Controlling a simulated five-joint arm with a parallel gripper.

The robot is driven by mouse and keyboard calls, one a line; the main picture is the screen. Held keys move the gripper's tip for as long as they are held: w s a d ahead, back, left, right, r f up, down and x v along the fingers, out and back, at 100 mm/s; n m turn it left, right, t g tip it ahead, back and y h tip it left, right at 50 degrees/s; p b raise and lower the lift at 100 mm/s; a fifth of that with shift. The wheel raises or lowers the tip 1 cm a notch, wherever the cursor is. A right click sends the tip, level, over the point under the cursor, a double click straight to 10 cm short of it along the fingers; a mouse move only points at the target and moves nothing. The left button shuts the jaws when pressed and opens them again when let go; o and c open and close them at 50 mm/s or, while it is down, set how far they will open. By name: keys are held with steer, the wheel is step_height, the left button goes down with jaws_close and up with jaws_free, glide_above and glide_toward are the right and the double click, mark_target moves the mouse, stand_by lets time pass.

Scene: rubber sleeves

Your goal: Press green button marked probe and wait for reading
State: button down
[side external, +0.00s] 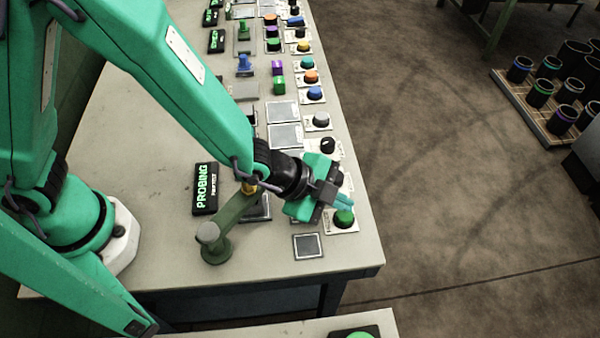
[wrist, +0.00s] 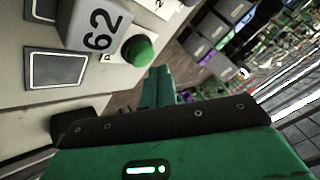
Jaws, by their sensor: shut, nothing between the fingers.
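The green button (side external: 343,218) sits on a pale plate near the front right edge of the table. It also shows in the wrist view (wrist: 137,50), where the plate's label is mostly cut off or unreadable. My gripper (side external: 346,202) is shut and empty, its fingertips just above and beside the green button in the side view. I cannot tell whether they touch it. In the wrist view the teal fingers (wrist: 158,88) appear just to the right of and below the button. A black display (side external: 205,188) reads PROBING in green letters.
A black knob (side external: 328,146) and a grey button (side external: 321,120) stand farther along the same edge. A green-grey post fixture (side external: 209,236) stands left of my gripper. A flat square pad (side external: 308,246) lies in front. Dark cups stand in a crate (side external: 548,128) on the floor.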

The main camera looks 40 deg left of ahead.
mark_target(337, 211)
steer(key=shift+r, duration=0.15)
steer(key=shift+r, duration=2.4)
steer(key=shift+w+a+r, duration=0.1)
steer(key=shift+a+r, duration=0.1)
steer(key=shift+a, duration=0.05)
steer(key=a+r+n+y, duration=0.2)
steer(key=a+r+n, duration=0.25)
steer(key=a, duration=0.55)
steer(key=a+r+n+y, duration=0.2)
steer(key=a+r+n, duration=0.3)
steer(key=a, duration=0.4)
steer(key=s+a+r+n+y, duration=0.1)
steer(key=s+a+r+n, duration=0.2)
steer(key=a, duration=0.4)
steer(key=s+a+r+n+g+y, duration=0.1)
steer(key=s+a+r+n, duration=0.2)
steer(key=s+a, duration=0.4)
steer(key=shift+s+n+y, duration=0.3)
steer(key=shift+s+n, duration=0.5)
steer(key=shift+n, duration=0.05)
